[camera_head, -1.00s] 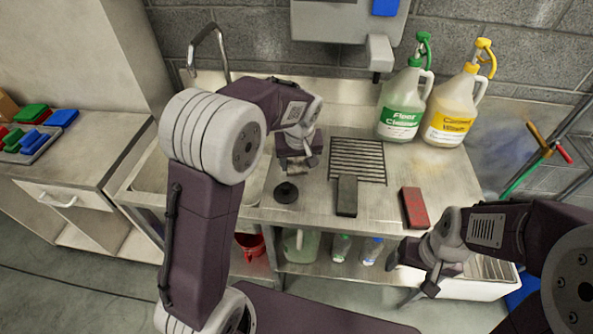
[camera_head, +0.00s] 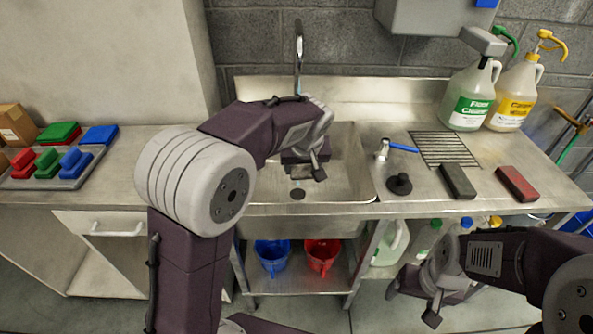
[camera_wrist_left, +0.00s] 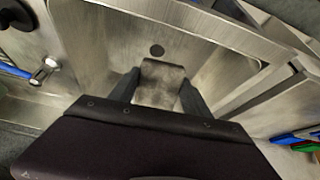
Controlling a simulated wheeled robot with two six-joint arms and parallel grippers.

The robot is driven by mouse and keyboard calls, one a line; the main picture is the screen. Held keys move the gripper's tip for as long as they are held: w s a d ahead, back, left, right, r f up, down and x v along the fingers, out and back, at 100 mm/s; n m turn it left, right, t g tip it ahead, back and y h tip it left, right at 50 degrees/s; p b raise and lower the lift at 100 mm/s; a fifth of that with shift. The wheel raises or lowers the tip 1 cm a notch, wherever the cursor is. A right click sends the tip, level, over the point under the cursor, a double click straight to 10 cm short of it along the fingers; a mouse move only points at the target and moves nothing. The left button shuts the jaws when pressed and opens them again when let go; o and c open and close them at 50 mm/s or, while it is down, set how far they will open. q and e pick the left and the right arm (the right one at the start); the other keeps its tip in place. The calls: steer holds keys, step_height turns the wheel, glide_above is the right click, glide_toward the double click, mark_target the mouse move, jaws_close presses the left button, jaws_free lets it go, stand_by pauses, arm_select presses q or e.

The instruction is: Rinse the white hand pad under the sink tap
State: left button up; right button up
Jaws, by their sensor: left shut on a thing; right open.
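My left gripper (camera_head: 303,168) is over the sink basin (camera_head: 345,170), near the round drain hole (camera_head: 297,194). In the left wrist view it (camera_wrist_left: 155,92) is shut on a pale grey-white pad (camera_wrist_left: 160,84), whose face is blotchy. The drain (camera_wrist_left: 157,50) shows beyond the pad. In the head view the pad is mostly hidden by the gripper. The tap (camera_head: 298,55) rises at the back of the sink, behind the gripper. A chrome valve with a blue lever (camera_head: 403,147) stands right of the basin. My right gripper (camera_head: 414,294) is open and empty, low in front of the counter.
A black knob-like plunger (camera_head: 399,184), a dark block (camera_head: 457,181) and a red block (camera_head: 516,184) sit right of the sink. Green-label (camera_head: 468,105) and yellow-label (camera_head: 515,103) jugs stand behind. A tray of coloured pads (camera_head: 60,172) is at left. Blue and red buckets (camera_head: 322,255) sit below.

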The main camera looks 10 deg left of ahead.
arm_select(q)
steer(key=shift+w+d+f, duration=0.1)
steer(key=shift+d+f, duration=0.3)
steer(key=shift+f, duration=0.05)
steer(key=shift+w+d+r, duration=0.1)
steer(key=shift+w+d, duration=0.15)
steer(key=shift+d, duration=0.15)
steer(key=shift+a+r, duration=0.1)
steer(key=shift+a, duration=0.1)
steer(key=w+a+p, duration=0.4)
steer(key=w+p, duration=0.6)
steer(key=w, duration=0.2)
steer(key=shift+a, duration=0.25)
arm_select(e)
step_height(320, 180, up, 9)
steer(key=shift+w+d, duration=0.2)
steer(key=shift+d, duration=0.15)
arm_select(q)
steer(key=shift+w, duration=0.1)
arm_select(e)
steer(key=shift+r, duration=0.1)
stand_by(1.7)
